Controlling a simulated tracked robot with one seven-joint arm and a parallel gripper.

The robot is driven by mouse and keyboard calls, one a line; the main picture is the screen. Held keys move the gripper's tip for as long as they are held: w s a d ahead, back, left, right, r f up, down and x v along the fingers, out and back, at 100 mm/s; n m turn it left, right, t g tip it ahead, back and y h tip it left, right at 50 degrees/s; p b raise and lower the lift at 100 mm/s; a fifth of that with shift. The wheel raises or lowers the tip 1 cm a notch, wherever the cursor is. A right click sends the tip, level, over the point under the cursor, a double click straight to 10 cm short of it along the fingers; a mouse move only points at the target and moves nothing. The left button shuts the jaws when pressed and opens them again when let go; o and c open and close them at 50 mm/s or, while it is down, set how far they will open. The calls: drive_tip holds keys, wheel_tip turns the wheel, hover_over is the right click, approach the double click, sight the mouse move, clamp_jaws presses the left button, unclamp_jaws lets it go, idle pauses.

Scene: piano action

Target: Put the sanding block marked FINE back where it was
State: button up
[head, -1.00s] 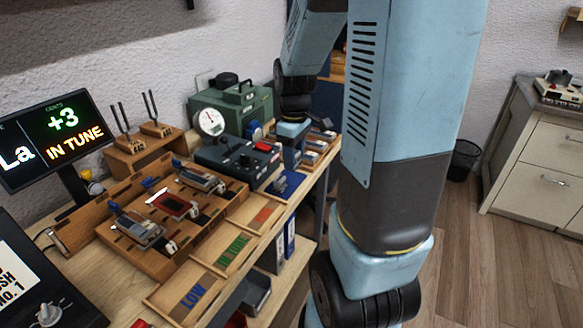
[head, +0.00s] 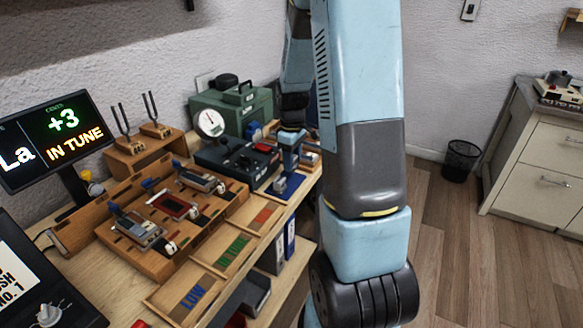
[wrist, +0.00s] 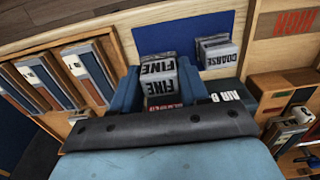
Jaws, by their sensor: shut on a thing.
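The sanding block marked FINE (wrist: 160,82) is grey and white, with its lettering upside down in the wrist view. My gripper (wrist: 158,72) is shut on it, one blue finger on each side. The blue mat (wrist: 160,36) lies just beyond the block, and its height above the surface is hard to tell. The block marked COARSE (wrist: 217,54) sits on the mat, right of the held block and apart from it. In the head view my gripper (head: 288,158) is over the bench near the blue mat (head: 291,195); the held block is not clear there.
Several blocks stand in wooden slots (wrist: 62,78) at the left in the wrist view. A HIGH tray (wrist: 288,22) lies at the right. A dark control box (head: 235,160) and green machine (head: 240,105) stand beside my gripper. The left part of the mat is bare.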

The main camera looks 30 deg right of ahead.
drive_tip(key=shift+w+d+f, duration=0.1)
drive_tip(key=shift+w+f, duration=0.1)
drive_tip(key=shift+f, duration=1.55)
drive_tip(key=shift+f, duration=0.15)
drive_tip(key=o, duration=1)
